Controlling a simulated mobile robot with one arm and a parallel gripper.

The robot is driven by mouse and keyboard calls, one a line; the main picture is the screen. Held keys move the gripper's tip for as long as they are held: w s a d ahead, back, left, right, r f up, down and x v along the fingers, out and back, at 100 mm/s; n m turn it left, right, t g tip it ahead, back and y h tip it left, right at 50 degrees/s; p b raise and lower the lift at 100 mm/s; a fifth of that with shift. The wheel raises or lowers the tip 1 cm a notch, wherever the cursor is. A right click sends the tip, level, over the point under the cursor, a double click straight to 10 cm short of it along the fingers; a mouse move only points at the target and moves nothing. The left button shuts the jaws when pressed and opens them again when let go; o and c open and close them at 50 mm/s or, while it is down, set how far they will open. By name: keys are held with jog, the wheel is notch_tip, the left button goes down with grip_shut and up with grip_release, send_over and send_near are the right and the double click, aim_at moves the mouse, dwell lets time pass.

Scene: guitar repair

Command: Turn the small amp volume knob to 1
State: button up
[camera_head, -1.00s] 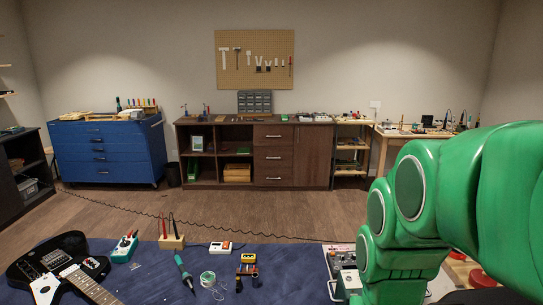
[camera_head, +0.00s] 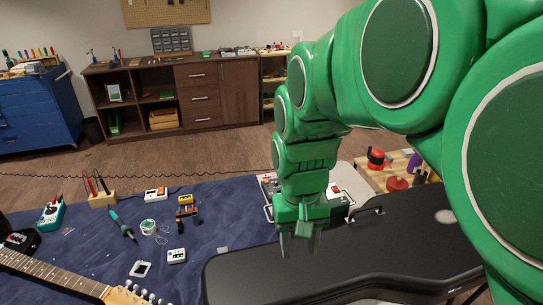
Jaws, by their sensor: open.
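I cannot tell for sure which thing is the small amp, and no volume knob or number can be read. A small white box (camera_head: 177,256) with dark marks on its face lies on the blue mat (camera_head: 90,252), left of my gripper. A teal device (camera_head: 52,214) with a pale face stands at the mat's left. My gripper (camera_head: 300,243) points down with its fingers apart and nothing between them. It is above the left part of a black case (camera_head: 400,255), near the case's back edge. My green arm fills much of the right side.
An electric guitar neck (camera_head: 55,280) lies at lower left. Solder spool (camera_head: 148,226), yellow-topped item (camera_head: 187,208) and white-and-red box (camera_head: 156,193) lie on the mat. A metal-cornered box (camera_head: 269,184) is partly behind my arm. Red-and-black item (camera_head: 376,158) is at right.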

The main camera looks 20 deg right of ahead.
jog(key=w+d+f+m, duration=0.2)
jog(key=w+d, duration=0.4)
jog(key=w, duration=0.5)
jog(key=w+d+f+m+t, duration=0.1)
jog(key=w+d+f, duration=0.4)
jog(key=w, duration=0.6)
jog(key=w+d+f+m, duration=0.3)
jog(key=w+d, duration=0.4)
jog(key=w, duration=0.4)
jog(key=shift+w+f+m, duration=0.25)
jog(key=shift+w+m, duration=0.1)
jog(key=shift+m, duration=0.25)
jog(key=shift+f, duration=3.95)
grip_shut()
